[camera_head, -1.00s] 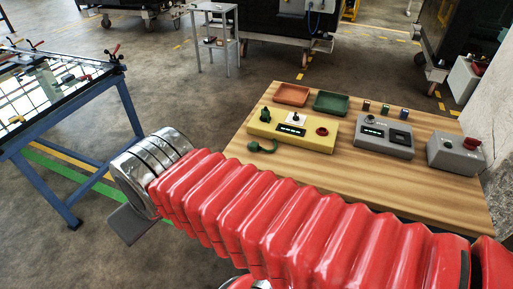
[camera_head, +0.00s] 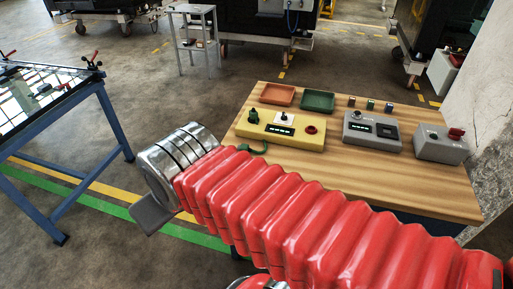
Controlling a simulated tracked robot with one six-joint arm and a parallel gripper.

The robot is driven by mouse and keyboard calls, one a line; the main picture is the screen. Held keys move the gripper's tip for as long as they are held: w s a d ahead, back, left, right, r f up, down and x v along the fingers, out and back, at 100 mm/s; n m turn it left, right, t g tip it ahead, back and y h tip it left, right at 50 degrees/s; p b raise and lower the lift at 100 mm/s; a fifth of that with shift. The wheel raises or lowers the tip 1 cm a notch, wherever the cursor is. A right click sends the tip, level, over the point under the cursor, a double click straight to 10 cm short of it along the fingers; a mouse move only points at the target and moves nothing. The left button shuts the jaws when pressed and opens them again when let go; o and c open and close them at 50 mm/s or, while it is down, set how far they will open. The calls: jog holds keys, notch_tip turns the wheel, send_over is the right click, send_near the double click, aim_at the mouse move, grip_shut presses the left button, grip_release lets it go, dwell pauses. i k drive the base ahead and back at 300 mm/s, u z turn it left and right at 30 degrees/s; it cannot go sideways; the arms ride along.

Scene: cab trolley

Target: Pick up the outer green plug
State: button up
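A yellow control box (camera_head: 282,134) sits on the wooden bench. A green plug-like part (camera_head: 253,117) stands upright at its left end. A second green part (camera_head: 252,150), curved, lies on the bench top in front of the box, partly hidden behind my red arm. I cannot tell which of the two is the outer plug. My arm reaches left across the front of the bench. At its metal end a dark grey flat piece of my gripper (camera_head: 153,213) shows, left of the bench and apart from both green parts. Its fingertips are not clear.
The wooden bench (camera_head: 440,189) also holds an orange tray (camera_head: 278,95), a green tray (camera_head: 318,101), two grey control boxes (camera_head: 372,133) (camera_head: 440,146) and several small coloured parts. A blue-framed table (camera_head: 115,125) stands at the left. A concrete wall (camera_head: 482,115) borders the right.

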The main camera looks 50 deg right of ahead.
aim_at(244, 146)
jog(key=z, duration=0.05)
jog(key=i, duration=1)
jog(key=z, duration=0.1)
